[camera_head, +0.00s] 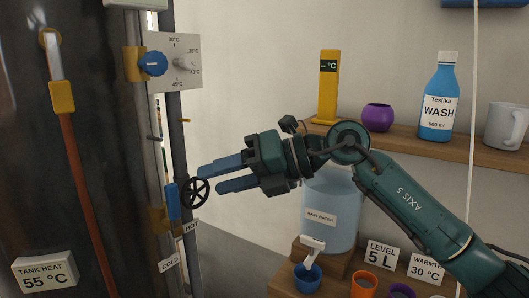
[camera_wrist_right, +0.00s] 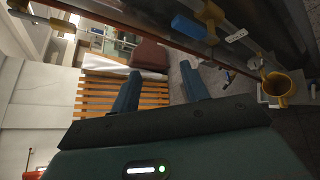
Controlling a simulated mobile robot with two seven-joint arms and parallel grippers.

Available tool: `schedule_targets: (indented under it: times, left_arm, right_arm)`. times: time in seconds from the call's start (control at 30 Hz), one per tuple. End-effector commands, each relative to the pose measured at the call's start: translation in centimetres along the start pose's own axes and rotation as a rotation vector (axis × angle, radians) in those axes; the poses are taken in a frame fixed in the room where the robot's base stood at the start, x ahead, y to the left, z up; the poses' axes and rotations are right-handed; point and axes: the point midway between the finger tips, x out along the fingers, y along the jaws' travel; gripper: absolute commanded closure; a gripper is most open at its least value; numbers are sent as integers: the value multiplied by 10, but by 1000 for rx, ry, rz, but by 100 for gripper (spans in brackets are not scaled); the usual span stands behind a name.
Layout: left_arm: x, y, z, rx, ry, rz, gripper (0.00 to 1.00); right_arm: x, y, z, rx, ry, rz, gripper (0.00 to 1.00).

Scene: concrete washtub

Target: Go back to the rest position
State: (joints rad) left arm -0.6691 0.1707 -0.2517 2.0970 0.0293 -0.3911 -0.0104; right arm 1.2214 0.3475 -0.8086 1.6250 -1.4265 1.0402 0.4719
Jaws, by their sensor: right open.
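My right gripper (camera_head: 222,174) reaches in from the right in the head view, its two blue fingers apart and pointing left. Nothing is between them. The fingertips are near a black handwheel (camera_head: 196,193) and a blue lever (camera_head: 173,201) by the HOT and COLD tags; I cannot tell whether they touch. In the right wrist view the open fingers (camera_wrist_right: 160,92) also show empty, with a blue handle (camera_wrist_right: 189,27) on a pipe beyond them. My left gripper is not in view.
A shelf (camera_head: 455,146) holds a yellow thermometer stand (camera_head: 328,85), a purple pot (camera_head: 378,117), a blue WASH bottle (camera_head: 438,105) and a white mug (camera_head: 505,125). Below stand a rain-water container (camera_head: 333,225) and small cups (camera_head: 307,278). A dark tank (camera_head: 90,130) fills the left.

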Motion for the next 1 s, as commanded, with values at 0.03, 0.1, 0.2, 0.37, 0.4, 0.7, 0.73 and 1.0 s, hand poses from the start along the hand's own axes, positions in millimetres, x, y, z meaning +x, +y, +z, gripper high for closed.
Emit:
schedule_targets:
  times: [0.03, 0.1, 0.2, 0.37, 0.4, 0.7, 0.73, 1.0]
  left_arm:
    - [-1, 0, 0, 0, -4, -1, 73]
    - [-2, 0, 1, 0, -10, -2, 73]
    - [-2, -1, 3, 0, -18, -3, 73]
    - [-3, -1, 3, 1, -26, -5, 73]
    - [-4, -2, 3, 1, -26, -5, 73]
    - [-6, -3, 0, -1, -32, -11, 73]
    - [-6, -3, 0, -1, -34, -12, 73]
    - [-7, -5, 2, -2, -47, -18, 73]
  right_arm:
    - [8, -1, -13, 82, -18, 113, 55]
    - [13, 0, -24, 194, -64, 264, 55]
    - [11, -6, -35, 373, -159, 452, 55]
    - [-4, -37, -49, 700, -363, 683, 55]
    - [-9, -50, -54, 786, -424, 725, 55]
    - [-46, -180, -144, 1504, -916, 826, 55]
    - [-49, -194, -160, 1580, -965, 814, 55]
    - [-65, -270, -335, 2201, -1329, 570, 55]
